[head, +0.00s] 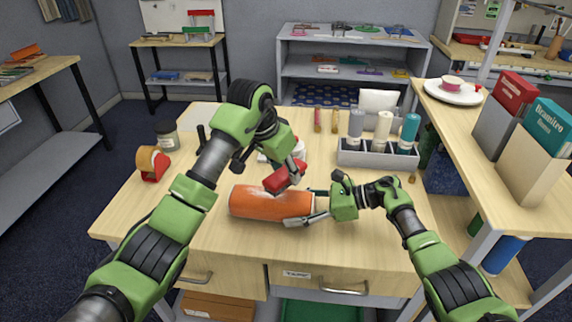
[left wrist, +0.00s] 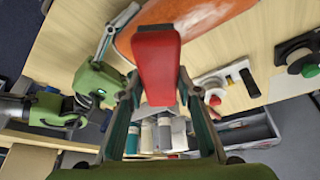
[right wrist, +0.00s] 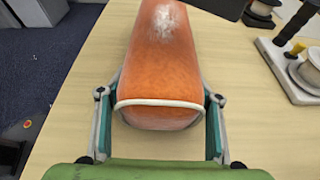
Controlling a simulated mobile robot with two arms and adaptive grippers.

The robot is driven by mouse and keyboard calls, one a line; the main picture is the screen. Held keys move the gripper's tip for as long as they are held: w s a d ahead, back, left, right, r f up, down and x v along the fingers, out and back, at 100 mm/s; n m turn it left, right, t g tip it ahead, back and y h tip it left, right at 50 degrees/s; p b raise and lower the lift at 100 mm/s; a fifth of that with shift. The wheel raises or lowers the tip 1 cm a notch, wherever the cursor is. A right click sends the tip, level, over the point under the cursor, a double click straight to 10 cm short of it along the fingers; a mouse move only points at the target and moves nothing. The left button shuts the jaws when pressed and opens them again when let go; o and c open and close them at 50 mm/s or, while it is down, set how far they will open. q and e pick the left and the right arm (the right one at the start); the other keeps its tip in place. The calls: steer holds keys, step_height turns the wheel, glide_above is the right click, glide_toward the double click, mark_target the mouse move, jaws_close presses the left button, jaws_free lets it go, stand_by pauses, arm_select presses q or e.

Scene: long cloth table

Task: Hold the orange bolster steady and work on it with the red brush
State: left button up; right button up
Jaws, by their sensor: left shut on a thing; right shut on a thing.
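The orange bolster (head: 262,203) lies on its side on the wooden table. It also shows in the right wrist view (right wrist: 160,80), with a whitish patch on its top. My right gripper (head: 312,206) is shut on the bolster's right end, one finger on each side in the right wrist view (right wrist: 159,108). My left gripper (head: 290,172) is shut on the red brush (head: 283,179) and holds it just above the bolster. The brush's red body fills the middle of the left wrist view (left wrist: 156,65). Whether its underside touches the bolster is hidden.
A grey tray (head: 372,158) with several bottles stands at the back right. A tape dispenser (head: 152,163) and a jar (head: 166,135) stand at the left. A raised shelf with books (head: 515,92) borders the right. The table's front left is clear.

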mark_target(285, 196)
arm_select(q)
steer(key=shift+f, duration=1.95)
steer(key=shift+w+a+f, duration=0.15)
steer(key=shift+a+f, duration=0.4)
steer(key=shift+w+a, duration=0.25)
steer(key=shift+a, duration=1.5)
steer(key=shift+w+a, duration=0.25)
steer(key=shift+a, duration=1.45)
steer(key=shift+w+a, duration=0.25)
steer(key=shift+a, duration=1.5)
steer(key=shift+s+d, duration=0.3)
steer(key=shift+d, duration=1.6)
steer(key=shift+s+d, duration=0.3)
steer(key=shift+d, duration=1.6)
steer(key=shift+s+d, duration=0.3)
steer(key=shift+d, duration=1.6)
step_height(285, 196, up, 2)
steer(key=shift+d+r, duration=0.1)
steer(key=shift+d, duration=0.05)
steer(key=shift+r, duration=2.95)
arm_select(e)
steer(key=o, duration=1.3)
steer(key=shift+d, duration=0.1)
